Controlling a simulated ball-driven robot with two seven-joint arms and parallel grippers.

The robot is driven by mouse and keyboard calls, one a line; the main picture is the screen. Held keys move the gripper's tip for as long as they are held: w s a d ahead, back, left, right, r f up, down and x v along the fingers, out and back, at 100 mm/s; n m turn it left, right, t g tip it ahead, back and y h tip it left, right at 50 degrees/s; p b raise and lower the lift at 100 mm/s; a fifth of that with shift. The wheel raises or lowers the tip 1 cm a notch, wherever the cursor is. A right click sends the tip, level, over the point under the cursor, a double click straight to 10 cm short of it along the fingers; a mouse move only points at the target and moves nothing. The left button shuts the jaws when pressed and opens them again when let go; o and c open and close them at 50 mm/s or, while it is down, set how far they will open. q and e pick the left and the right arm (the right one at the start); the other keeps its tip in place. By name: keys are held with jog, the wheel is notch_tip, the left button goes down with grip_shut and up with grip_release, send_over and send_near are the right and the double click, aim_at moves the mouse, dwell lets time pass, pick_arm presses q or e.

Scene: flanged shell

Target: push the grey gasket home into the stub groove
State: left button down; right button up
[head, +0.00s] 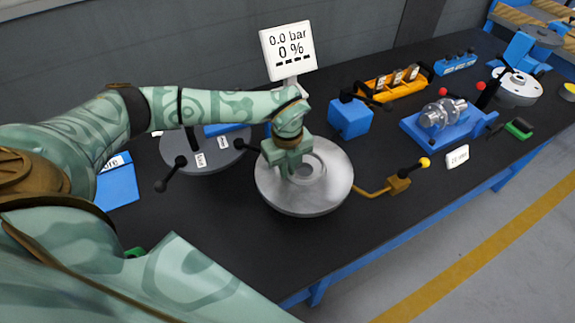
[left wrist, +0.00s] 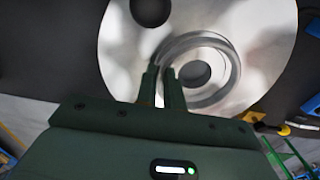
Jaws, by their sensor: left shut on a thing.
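The round silvery flanged shell (head: 327,193) lies on the black bench below my left gripper (head: 290,172). It fills much of the left wrist view (left wrist: 275,30). The raised ring around its central hole is the stub, and a grey ring, which I take as the gasket (left wrist: 236,68), lies at it. My left gripper (left wrist: 163,88) points down with its fingers nearly together, shut on the left side of this grey ring. The fingertips hide that part of the ring. I cannot tell how deep the gasket sits in the groove. My right gripper is in neither view.
A dark grey disc (head: 185,158) with black handles lies at left, and a blue block (head: 350,118) at back right. A brass valve with a yellow knob (head: 399,184) lies close right of the shell.

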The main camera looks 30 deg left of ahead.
pick_arm(q)
jog(key=shift+f, duration=0.35)
jog(key=c, duration=1.4)
grip_release()
jog(key=shift+c, duration=0.2)
notch_tip(320, 180, up, 16)
jog(key=p, duration=0.2)
jog(key=shift+r, duration=0.15)
